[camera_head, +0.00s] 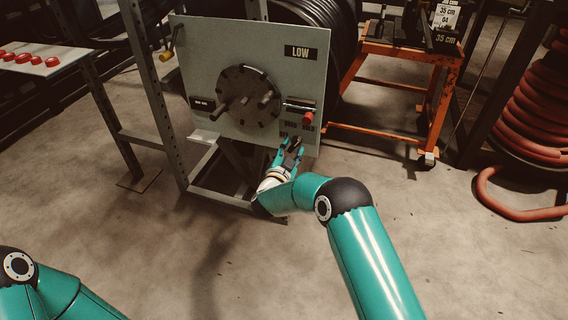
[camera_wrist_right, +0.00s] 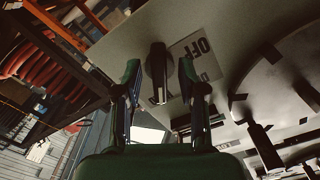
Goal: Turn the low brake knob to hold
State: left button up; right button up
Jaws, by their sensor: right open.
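The grey panel (camera_head: 235,60) carries a black "LOW" sign (camera_head: 300,52) at its upper right. My right gripper (camera_head: 291,150) is at the panel's lower right corner. In the right wrist view its two fingers are apart, one on each side of the knob, with gaps visible. In the head view the gripper largely hides the knob. My left gripper is out of view; only its arm shows at lower left.
A round dark disc with pegs (camera_head: 249,95) is mid-panel, with a red-tipped lever (camera_head: 307,119) to its right. An orange cart (camera_head: 400,55) and coiled red hose (camera_head: 535,110) stand to the right. The floor in front is clear.

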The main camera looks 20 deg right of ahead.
jog(key=v, duration=1)
jog(key=shift+s+a, duration=0.25)
jog(key=shift+a, duration=0.05)
jog(key=s+d+f+g, duration=0.25)
jog(key=d+f, duration=0.35)
jog(key=d, duration=0.6)
jog(key=s+a+f+n+g+y, duration=0.2)
jog(key=s+f+n+y, duration=0.2)
jog(key=s+f+y, duration=0.45)
jog(key=s+a+f+n+g+y, duration=0.2)
jog(key=s+a+f+g, duration=0.15)
jog(key=s, duration=0.45)
jog(key=s+a+f+n+g+y, duration=0.25)
jog(key=s+a, duration=0.25)
jog(key=s, duration=0.4)
jog(key=s+a+f+n+g+y, duration=0.1)
jog(key=s+a+f+n+g, duration=0.3)
jog(key=s, duration=0.4)
notch_tip(320, 180, up, 39)
jog(key=m+p, duration=0.1)
jog(key=p, duration=3.6)
jog(key=shift+w+a+f, duration=0.25)
jog(key=shift+w, duration=0.05)
